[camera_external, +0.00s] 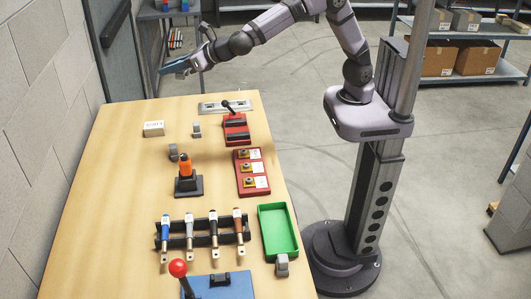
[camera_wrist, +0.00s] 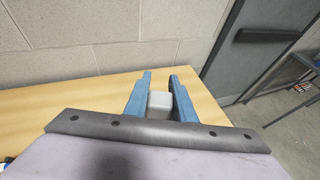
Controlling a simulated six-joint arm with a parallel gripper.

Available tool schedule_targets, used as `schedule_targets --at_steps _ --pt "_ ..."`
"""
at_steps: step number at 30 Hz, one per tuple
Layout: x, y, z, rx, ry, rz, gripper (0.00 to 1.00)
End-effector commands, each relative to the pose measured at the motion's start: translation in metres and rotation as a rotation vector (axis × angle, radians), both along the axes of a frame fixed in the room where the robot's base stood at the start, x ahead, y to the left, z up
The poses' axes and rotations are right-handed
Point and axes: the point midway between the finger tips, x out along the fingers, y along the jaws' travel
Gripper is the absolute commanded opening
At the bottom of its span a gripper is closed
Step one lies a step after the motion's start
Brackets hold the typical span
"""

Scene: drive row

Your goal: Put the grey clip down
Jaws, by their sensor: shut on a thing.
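My gripper (camera_external: 176,67) is raised above the far end of the table in the external view. Its blue fingers point left, toward the wall. In the wrist view, my gripper (camera_wrist: 160,88) is shut on a grey clip (camera_wrist: 160,101), a small pale grey block between the two blue fingers. The held clip is hard to make out in the external view. Other similar grey pieces stand on the table: one (camera_external: 197,130) near the white box, one (camera_external: 173,152) by the orange-handled tool, and one (camera_external: 282,266) at the green tray's near end.
The wooden table (camera_external: 120,190) is bare along its left side. It holds a white box (camera_external: 154,129), an orange-handled tool (camera_external: 186,166), a red lever unit (camera_external: 236,128), a red board (camera_external: 252,172), a rack of handles (camera_external: 201,232), a green tray (camera_external: 279,231) and a red-knobbed lever (camera_external: 178,268).

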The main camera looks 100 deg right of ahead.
Motion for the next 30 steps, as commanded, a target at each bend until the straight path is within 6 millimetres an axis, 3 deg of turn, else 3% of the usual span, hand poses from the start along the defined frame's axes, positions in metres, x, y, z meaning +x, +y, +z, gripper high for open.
schedule_targets --at_steps 5,8,18,22,24,30 --pt "0.000 0.006 -0.015 -0.002 0.002 0.011 0.01" --pt "0.001 0.014 -0.039 -0.003 0.005 0.023 0.01" --pt "0.009 0.053 -0.166 -0.001 0.005 0.071 0.01" --pt "0.014 0.055 -0.206 -0.002 0.002 0.015 0.01" --pt "0.015 0.046 -0.210 0.000 -0.002 -0.052 0.01" --pt "0.010 0.018 -0.187 0.003 -0.004 -0.217 0.01"
